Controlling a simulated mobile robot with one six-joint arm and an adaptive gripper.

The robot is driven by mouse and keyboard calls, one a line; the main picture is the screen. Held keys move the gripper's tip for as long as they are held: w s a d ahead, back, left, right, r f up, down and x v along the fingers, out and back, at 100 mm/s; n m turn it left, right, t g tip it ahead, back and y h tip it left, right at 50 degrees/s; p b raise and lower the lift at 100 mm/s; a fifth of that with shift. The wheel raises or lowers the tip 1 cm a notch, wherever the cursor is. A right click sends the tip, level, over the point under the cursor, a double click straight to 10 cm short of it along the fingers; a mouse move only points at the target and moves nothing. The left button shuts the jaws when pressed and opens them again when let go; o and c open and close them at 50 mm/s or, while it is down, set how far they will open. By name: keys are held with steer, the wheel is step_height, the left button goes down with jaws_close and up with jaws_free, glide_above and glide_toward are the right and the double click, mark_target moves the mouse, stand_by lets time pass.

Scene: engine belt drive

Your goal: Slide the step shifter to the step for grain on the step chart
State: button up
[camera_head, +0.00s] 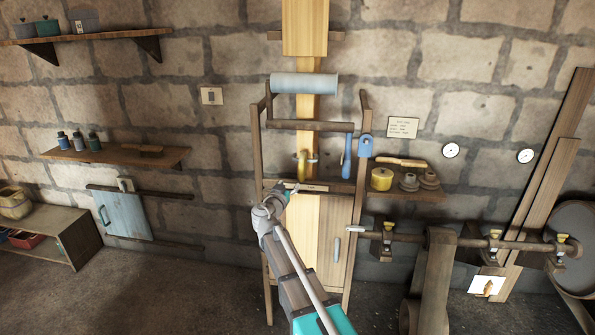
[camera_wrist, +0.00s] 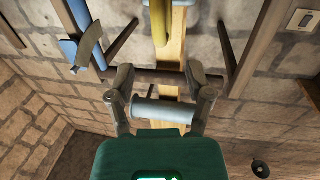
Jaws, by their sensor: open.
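The step chart looks to be the small pale card (camera_head: 403,127) on the stone wall, right of the wooden frame; its writing is too small to read. I cannot tell for sure which part is the step shifter; a white plate with an orange-brown pointer-like piece (camera_head: 487,287) sits low at the right, below the shaft. My gripper (camera_head: 290,190) is at the frame's front, by the top of the pale wooden panel. In the wrist view my gripper (camera_wrist: 163,78) is open, its fingers spread, with nothing seen held.
A yellow hooked handle (camera_head: 302,165) and a blue lever (camera_head: 347,157) are near my gripper. A grey roller (camera_head: 304,83) is above. The horizontal shaft (camera_head: 465,240) with a belt (camera_head: 433,280) runs right. A shelf (camera_head: 405,194) holds a yellow pot and weights.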

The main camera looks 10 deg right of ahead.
mark_target(300, 171)
steer(key=x, duration=1.2)
steer(key=shift+w+d, duration=0.25)
steer(key=shift+w, duration=0.1)
jaws_close()
